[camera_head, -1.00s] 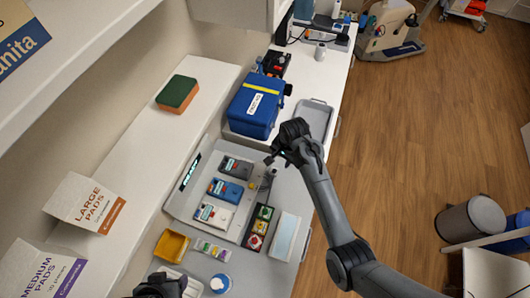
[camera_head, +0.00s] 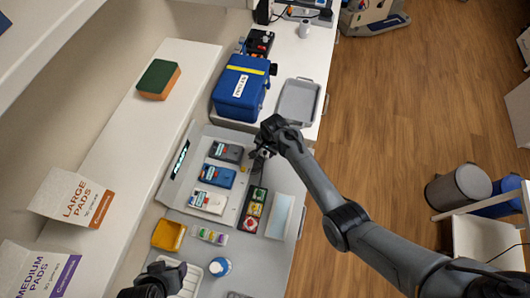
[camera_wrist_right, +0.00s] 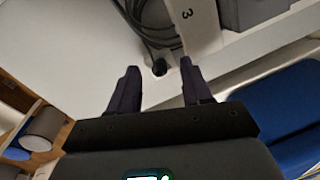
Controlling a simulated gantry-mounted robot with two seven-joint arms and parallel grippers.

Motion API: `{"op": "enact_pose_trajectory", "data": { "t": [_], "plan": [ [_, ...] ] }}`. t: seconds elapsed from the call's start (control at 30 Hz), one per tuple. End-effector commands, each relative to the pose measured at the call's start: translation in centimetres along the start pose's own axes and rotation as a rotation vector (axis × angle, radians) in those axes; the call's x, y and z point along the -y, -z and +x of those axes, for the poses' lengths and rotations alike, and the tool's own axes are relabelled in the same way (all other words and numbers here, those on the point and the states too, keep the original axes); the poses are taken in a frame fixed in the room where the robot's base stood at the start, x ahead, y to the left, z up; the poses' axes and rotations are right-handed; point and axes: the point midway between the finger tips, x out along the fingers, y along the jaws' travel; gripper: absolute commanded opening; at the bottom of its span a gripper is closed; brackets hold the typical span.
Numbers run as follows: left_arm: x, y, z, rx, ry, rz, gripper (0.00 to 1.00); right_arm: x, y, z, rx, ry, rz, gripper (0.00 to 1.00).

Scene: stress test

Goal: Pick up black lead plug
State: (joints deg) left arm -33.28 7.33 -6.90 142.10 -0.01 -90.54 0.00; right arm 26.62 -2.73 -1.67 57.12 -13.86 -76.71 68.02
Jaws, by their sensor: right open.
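The black lead plug (camera_wrist_right: 159,68) shows in the right wrist view as a small dark round end below a coil of dark cable (camera_wrist_right: 155,25), on a pale surface. My right gripper (camera_wrist_right: 159,80) is open, with one finger on each side of the plug in that view. I cannot tell whether either finger touches it. In the head view my right gripper (camera_head: 261,151) is over the upper right of the pale console panel (camera_head: 178,195), and it hides the plug there. My left gripper (camera_head: 166,278) is at the bottom left, partly cut off, its jaws unclear.
Grey, blue and white modules (camera_head: 216,176) sit on the panel. A dark box with coloured items (camera_head: 254,209) is just below my right gripper. A blue case (camera_head: 240,88) and a grey tray (camera_head: 298,100) stand above. A yellow tray (camera_head: 168,235) and a blue-capped container (camera_head: 220,267) are lower left.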

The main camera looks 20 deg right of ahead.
Motion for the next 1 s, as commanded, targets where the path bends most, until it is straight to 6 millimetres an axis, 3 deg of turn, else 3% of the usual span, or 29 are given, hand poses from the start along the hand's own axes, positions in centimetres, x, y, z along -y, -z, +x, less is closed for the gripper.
{"op": "enact_pose_trajectory", "data": {
  "t": [0.37, 0.7, 1.0],
  "plan": [
    [-0.06, 0.03, 0.12, -0.001, -0.002, -0.004, 0.64, -0.01, 0.06, 0.8, -0.001, 0.001, 0.001, 0.49],
    [-0.29, 0.1, 0.1, -0.003, -0.01, -0.013, 0.64, -0.03, 0.04, 0.8, -0.001, 0.0, 0.001, 0.0],
    [-0.21, 0.09, 0.07, -0.003, -0.007, -0.011, 0.64, 0.01, 0.03, 0.66, -0.001, 0.001, 0.001, 0.0]
  ]
}}
